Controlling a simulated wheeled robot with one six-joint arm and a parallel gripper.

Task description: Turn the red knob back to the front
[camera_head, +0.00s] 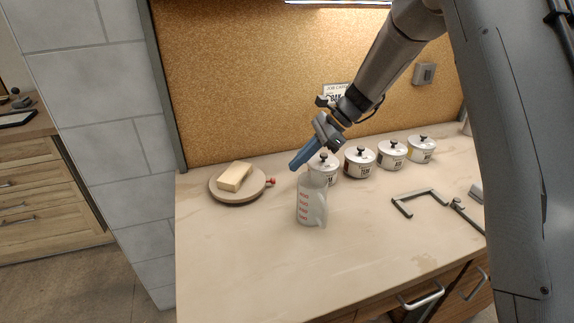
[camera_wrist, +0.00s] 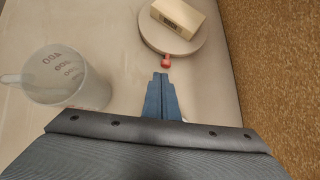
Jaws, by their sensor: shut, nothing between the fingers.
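The red knob (camera_head: 271,182) sticks out from the right side of a round turntable (camera_head: 232,197) on the counter. A pale block (camera_head: 235,177) lies on the turntable. In the wrist view the red knob (camera_wrist: 166,61) is on the rim of the turntable (camera_wrist: 201,44), just beyond my fingertips, with the block (camera_wrist: 178,17) behind it. My gripper (camera_head: 293,167) has blue fingers and is shut and empty. It is above the counter, to the right of the knob and apart from it. The closed fingertips (camera_wrist: 161,76) point toward the knob in the wrist view.
A clear measuring jug (camera_head: 311,203) stands below and slightly right of my gripper. Several white lidded pots (camera_head: 359,163) line the back by the cork wall (camera_head: 235,80). A metal clamp (camera_head: 420,202) lies at right. The front left counter is clear.

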